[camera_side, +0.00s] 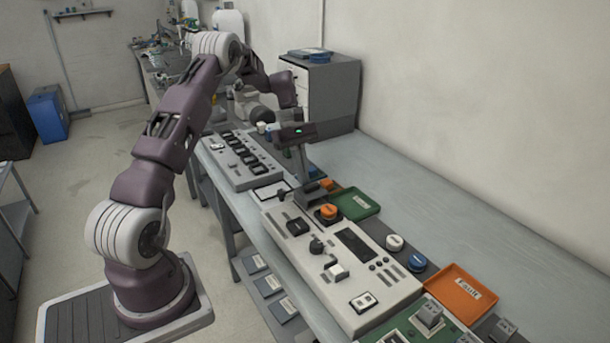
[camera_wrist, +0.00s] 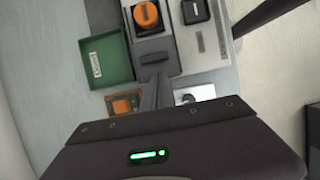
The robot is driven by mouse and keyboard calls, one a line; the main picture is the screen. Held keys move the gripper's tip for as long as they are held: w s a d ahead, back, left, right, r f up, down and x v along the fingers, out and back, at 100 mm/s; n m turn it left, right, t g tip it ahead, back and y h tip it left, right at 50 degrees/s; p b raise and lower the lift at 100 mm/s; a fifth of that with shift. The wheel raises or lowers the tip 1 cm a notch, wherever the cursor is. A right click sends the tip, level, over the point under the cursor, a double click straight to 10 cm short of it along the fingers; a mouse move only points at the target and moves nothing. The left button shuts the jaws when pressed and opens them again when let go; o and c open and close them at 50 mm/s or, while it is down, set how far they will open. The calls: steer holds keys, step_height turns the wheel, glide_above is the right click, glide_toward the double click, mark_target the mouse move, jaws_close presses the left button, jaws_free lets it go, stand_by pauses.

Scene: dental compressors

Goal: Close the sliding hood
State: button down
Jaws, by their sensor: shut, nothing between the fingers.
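The sliding hood (camera_side: 312,196) is a dark grey piece at the far end of the light grey control panel (camera_side: 345,285). It sits beside the round orange button (camera_side: 329,211), which is uncovered. In the wrist view the orange button (camera_wrist: 147,16) is near the top, with the grey hood (camera_wrist: 152,48) just below it. My gripper (camera_side: 303,180) points down at the hood's far side, fingers shut and empty. In the wrist view the gripper's dark fingers (camera_wrist: 157,84) reach close to the hood; I cannot tell whether they touch it.
A green tray (camera_side: 355,205) lies right of the hood, and an orange tray (camera_side: 461,291) is nearer the front. White (camera_side: 394,242) and blue (camera_side: 417,262) round knobs stand beside the panel. Another panel (camera_side: 240,160) lies behind. The bench's right side is clear.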

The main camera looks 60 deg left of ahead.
steer(key=shift+d, duration=0.6)
steer(key=shift+d, duration=0.1)
steer(key=d, duration=0.8)
steer(key=shift+d, duration=0.3)
steer(key=shift+d, duration=0.1)
